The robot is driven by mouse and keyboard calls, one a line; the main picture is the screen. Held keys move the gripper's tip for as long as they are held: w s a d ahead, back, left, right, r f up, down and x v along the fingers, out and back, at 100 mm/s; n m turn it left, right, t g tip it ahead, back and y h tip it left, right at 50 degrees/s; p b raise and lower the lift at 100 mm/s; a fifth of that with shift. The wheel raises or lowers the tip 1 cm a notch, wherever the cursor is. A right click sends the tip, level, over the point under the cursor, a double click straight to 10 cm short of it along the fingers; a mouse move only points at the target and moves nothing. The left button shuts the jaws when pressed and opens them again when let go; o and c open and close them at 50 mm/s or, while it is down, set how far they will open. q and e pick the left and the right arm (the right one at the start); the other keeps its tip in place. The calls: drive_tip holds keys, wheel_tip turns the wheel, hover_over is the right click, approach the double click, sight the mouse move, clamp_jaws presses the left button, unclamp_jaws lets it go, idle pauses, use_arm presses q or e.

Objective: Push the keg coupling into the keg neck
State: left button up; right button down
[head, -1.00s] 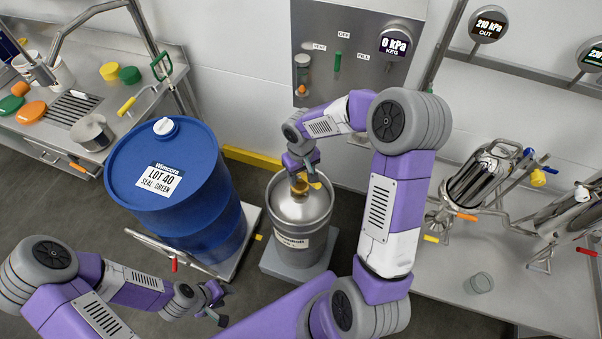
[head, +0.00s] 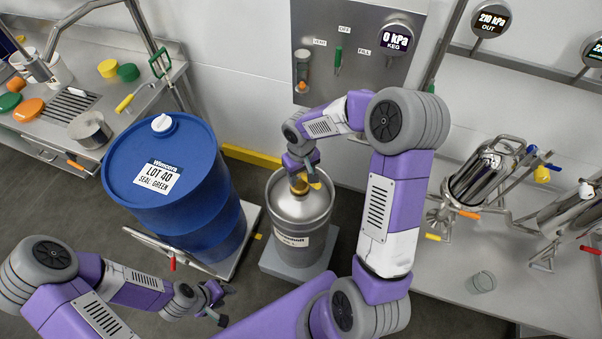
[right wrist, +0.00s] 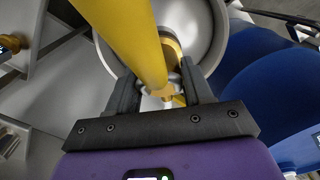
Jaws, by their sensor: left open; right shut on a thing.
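The silver keg (head: 292,245) stands upright on a grey block in the middle of the head view. The brass-yellow keg coupling (head: 299,187) is at the keg's top, over the neck; how deep it sits cannot be told. My right gripper (head: 304,170) is above the keg, shut on the coupling. In the right wrist view, my right gripper (right wrist: 158,88) has its fingers either side of a yellow bar (right wrist: 125,35), with a brass ring (right wrist: 173,50) behind it over the keg top. The neck is mostly hidden. My left gripper (head: 218,304) is open and empty, low at the left.
A blue drum (head: 165,190) on a low platform stands close left of the keg. A bench (head: 450,290) with steel vessels and a glass lies to the right. A wall panel (head: 345,60) behind carries a gauge reading 0 kPa. A sink bench stands far left.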

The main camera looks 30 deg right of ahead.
drive_tip(key=shift+f+b, duration=0.5)
drive_tip(key=shift+f, duration=0.15)
drive_tip(key=shift+f, duration=0.1)
drive_tip(key=shift+c, duration=1.9)
unclamp_jaws()
drive_tip(key=shift+r+p, duration=2.75)
drive_tip(key=shift+r, duration=0.85)
